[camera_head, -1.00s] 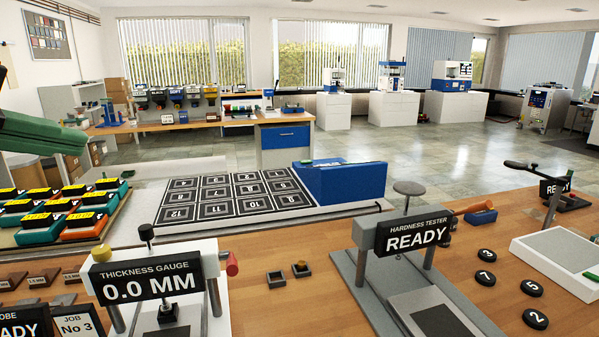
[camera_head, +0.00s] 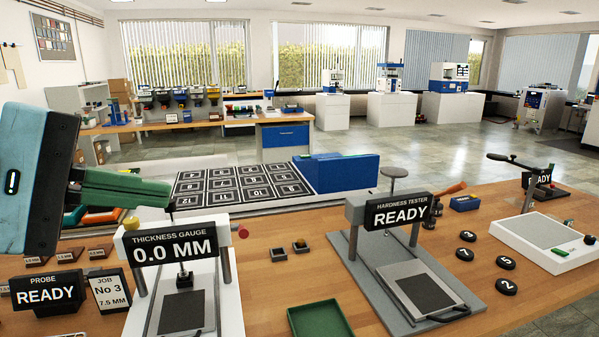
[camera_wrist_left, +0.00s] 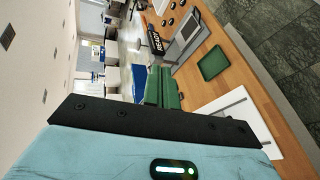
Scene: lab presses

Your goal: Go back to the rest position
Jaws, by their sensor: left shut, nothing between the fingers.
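My left gripper (camera_head: 168,194) reaches in from the left in the head view, with a teal body and green fingers. Its fingers are shut with nothing between them. They are raised in front of the left part of the bench, and their tips overlap the top of the thickness gauge (camera_head: 170,247) in the picture. Whether they touch it I cannot tell. In the left wrist view the green fingers (camera_wrist_left: 162,88) lie together, with the bench beyond them. My right gripper is not in view.
The wooden bench (camera_head: 275,287) holds a hardness tester (camera_head: 403,214), a green tray (camera_head: 320,320), a probe display (camera_head: 45,291), several black numbered discs and a white device (camera_head: 545,240) at right. Behind lies a black numbered mat (camera_head: 235,187) beside a blue block (camera_head: 342,174).

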